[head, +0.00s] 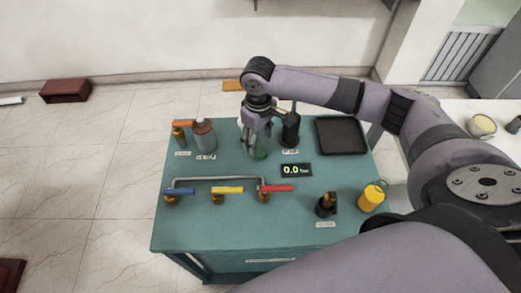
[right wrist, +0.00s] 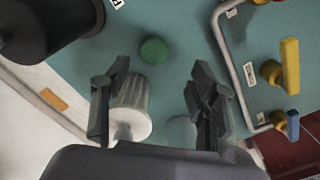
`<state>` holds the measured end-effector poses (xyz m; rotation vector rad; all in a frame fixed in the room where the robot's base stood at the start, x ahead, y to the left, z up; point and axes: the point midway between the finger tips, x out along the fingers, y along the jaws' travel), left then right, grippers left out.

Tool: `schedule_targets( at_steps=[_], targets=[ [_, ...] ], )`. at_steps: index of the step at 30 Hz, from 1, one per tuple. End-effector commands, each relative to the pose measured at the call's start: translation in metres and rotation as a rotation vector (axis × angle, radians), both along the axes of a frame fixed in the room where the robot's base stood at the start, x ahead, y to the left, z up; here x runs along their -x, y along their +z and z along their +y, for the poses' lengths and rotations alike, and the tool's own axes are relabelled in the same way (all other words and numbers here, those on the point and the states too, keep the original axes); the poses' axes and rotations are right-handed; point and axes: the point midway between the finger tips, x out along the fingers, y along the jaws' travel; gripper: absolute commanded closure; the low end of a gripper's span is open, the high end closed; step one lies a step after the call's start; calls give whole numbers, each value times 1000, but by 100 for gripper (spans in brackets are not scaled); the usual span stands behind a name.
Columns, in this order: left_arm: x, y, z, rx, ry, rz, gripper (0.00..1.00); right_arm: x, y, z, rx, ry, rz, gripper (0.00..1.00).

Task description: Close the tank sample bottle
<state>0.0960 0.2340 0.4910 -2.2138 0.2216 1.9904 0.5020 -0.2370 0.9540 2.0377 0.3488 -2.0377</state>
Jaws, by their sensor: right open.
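My right gripper (head: 258,150) reaches down over the back middle of the teal table. In the right wrist view its two dark fingers (right wrist: 160,110) are spread apart with a gap between them. A round green cap-like piece (head: 261,155) lies below the fingers; it also shows in the right wrist view (right wrist: 153,51), beyond the fingertips. A ribbed whitish cylinder (right wrist: 133,92) is beside the left finger. A pale grey-green round piece (right wrist: 180,132) shows between the fingers, partly hidden. I cannot tell which is the sample bottle. My left gripper is not in view.
A black pump (head: 290,131) stands close right of the gripper, with a black tray (head: 342,136) beyond. A pipe (head: 217,178) with blue, yellow and red handles lies in front. A yellow container (head: 372,197) stands front right.

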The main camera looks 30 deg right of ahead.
Motion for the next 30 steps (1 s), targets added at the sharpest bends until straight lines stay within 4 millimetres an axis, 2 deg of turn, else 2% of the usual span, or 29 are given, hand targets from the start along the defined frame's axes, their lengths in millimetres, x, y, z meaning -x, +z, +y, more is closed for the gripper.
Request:
schedule_targets(
  at_steps=[4,14,17,24,30],
  targets=[
    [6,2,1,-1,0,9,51,0,-9,0,-1,1,0,46],
    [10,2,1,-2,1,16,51,0,-11,0,0,0,1,46],
    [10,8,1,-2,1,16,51,-1,-20,-3,1,-1,4,46],
    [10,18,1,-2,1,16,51,-3,-55,-6,0,0,3,46],
    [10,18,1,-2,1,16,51,-4,-63,-7,0,0,0,46]
  ],
)
